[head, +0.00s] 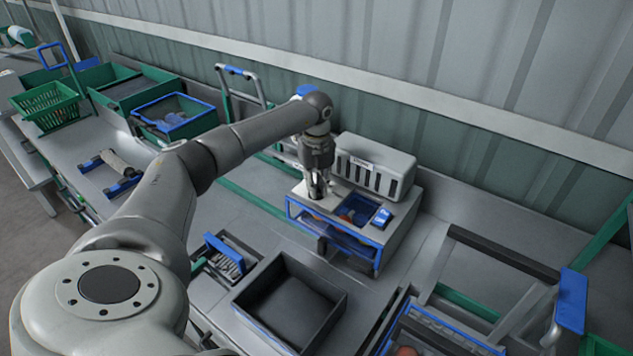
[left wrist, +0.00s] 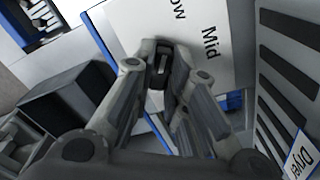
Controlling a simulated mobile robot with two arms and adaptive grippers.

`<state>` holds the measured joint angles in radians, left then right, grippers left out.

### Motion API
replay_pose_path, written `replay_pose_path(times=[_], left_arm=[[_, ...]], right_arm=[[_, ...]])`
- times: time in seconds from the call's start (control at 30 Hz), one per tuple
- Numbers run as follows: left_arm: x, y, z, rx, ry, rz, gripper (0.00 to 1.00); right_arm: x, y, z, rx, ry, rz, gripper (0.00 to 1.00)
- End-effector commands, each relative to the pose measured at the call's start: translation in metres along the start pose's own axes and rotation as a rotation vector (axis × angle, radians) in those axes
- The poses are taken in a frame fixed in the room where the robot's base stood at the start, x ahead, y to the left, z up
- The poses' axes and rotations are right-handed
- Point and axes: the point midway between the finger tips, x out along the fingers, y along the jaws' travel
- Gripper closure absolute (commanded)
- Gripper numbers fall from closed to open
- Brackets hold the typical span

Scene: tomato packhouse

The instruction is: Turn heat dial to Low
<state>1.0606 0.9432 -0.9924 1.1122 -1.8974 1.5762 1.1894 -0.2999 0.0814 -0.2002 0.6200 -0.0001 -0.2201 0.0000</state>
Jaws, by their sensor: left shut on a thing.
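The dryer (head: 400,222) is a grey unit with a blue-edged front, under a pale slotted housing (head: 388,158). My left gripper (head: 317,192) points down onto the left part of its top panel. In the left wrist view the left gripper (left wrist: 164,58) is shut on the heat dial (left wrist: 160,72), a small dark knob between the fingertips. The white panel (left wrist: 207,22) beside it carries the words "Mid" and a partly cut-off "ow". The dial's pointer cannot be made out. In the head view the gripper hides the dial. My right gripper is not in view.
A black open bin (head: 247,299) stands in front of the dryer. Green and blue crates (head: 176,129) stand at the back left. A blue-ended metal frame (head: 571,299) is at the right. The wall runs close behind the dryer.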

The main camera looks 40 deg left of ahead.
Motion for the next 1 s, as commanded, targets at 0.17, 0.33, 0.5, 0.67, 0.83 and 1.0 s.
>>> replay_pose_path(times=[0.17, 0.33, 0.5, 0.67, 0.83, 1.0], left_arm=[[-0.0035, -0.0013, 0.0026, -0.051, -0.007, -0.008, 1.00], [-0.0036, -0.0013, 0.0027, -0.068, -0.007, -0.008, 1.00], [-0.0036, -0.0014, 0.0028, -0.072, -0.008, -0.009, 1.00], [-0.0038, -0.0014, 0.0029, -0.072, -0.008, -0.009, 1.00], [-0.0031, -0.0011, 0.0024, -0.070, -0.006, -0.007, 0.68], [-0.0017, -0.0007, 0.0013, -0.068, -0.004, -0.004, 0.64]], right_arm=[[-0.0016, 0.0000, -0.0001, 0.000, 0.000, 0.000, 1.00], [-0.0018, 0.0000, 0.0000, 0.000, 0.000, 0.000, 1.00], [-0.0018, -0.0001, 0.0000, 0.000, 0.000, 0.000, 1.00], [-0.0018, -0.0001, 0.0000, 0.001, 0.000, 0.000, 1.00], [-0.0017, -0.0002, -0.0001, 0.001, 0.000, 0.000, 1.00], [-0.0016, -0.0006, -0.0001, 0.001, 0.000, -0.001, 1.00]])
